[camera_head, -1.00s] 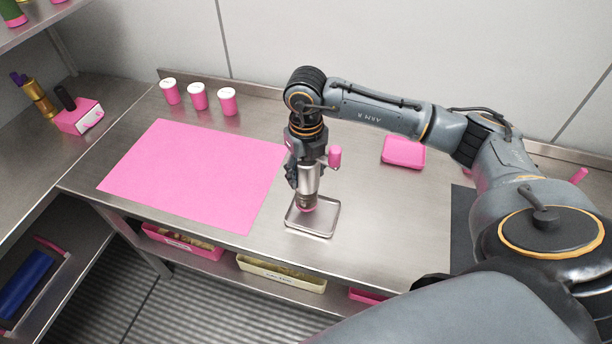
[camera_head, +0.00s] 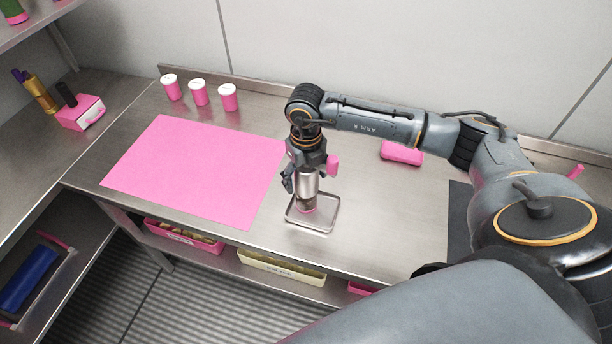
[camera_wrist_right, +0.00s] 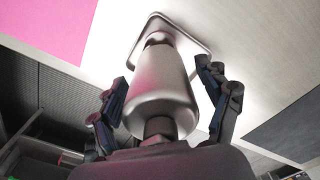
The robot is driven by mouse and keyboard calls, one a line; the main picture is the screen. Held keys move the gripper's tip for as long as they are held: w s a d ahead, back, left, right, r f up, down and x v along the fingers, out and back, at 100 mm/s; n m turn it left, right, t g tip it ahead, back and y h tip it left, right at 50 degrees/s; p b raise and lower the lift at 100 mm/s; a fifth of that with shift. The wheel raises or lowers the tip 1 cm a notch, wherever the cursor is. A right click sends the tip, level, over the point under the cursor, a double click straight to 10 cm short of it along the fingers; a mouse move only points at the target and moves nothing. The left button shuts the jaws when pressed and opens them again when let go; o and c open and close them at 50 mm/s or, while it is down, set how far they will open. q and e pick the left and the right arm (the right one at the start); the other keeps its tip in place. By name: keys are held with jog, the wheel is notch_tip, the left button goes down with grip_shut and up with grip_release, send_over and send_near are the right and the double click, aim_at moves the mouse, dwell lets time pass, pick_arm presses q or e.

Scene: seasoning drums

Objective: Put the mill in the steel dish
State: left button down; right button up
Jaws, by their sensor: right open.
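The mill (camera_head: 307,187) is a steel cylinder with a pinkish base, upright over the steel dish (camera_head: 331,216), a shallow square tray with a raised rim. Its base appears to rest inside the rim. In the right wrist view the mill (camera_wrist_right: 162,88) fills the middle, with the dish rim (camera_wrist_right: 187,32) beyond its far end. My right gripper (camera_head: 306,178) is above and around the mill's upper part. Its fingers are spread on both sides, with gaps to the mill in the right wrist view (camera_wrist_right: 165,98). My left gripper is not in view.
A pink mat (camera_head: 195,170) lies left of the dish. Several pink containers stand around: three white-lidded jars (camera_head: 199,92) at the back, a pink case (camera_head: 402,152) at right. A dark mat (camera_head: 459,225) lies at right. The counter's front edge is close to the dish.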

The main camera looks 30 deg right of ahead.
jog(key=shift+r, duration=0.1)
notch_tip(320, 180, up, 11)
jog(key=b, duration=0.3)
jog(key=shift+r+b, duration=0.3)
jog(key=shift+r, duration=0.25)
